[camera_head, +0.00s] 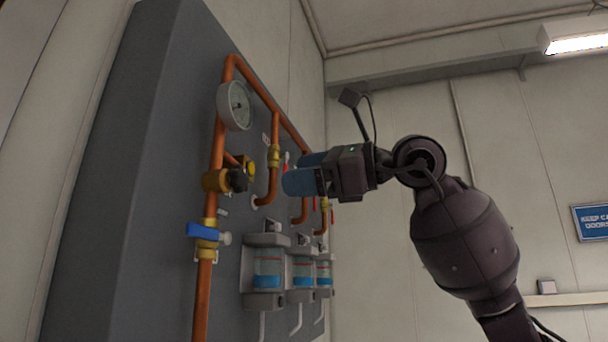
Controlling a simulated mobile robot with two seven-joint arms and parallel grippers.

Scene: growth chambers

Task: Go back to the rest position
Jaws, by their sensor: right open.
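My right arm comes in from the lower right. Its dark gripper (299,171) points left toward the grey wall panel (120,200), with two blue fingers apart and nothing seen between them. The fingers overlap the panel's pipes in the picture; I cannot tell whether they touch anything. My left gripper does not show.
The panel carries copper pipes (204,295), a round gauge (236,106), a blue valve handle (205,231) and several blue-filled containers (268,270). A blue sign (592,222) hangs on the right wall. A lit lamp (575,42) is overhead. Open space shows right of the panel.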

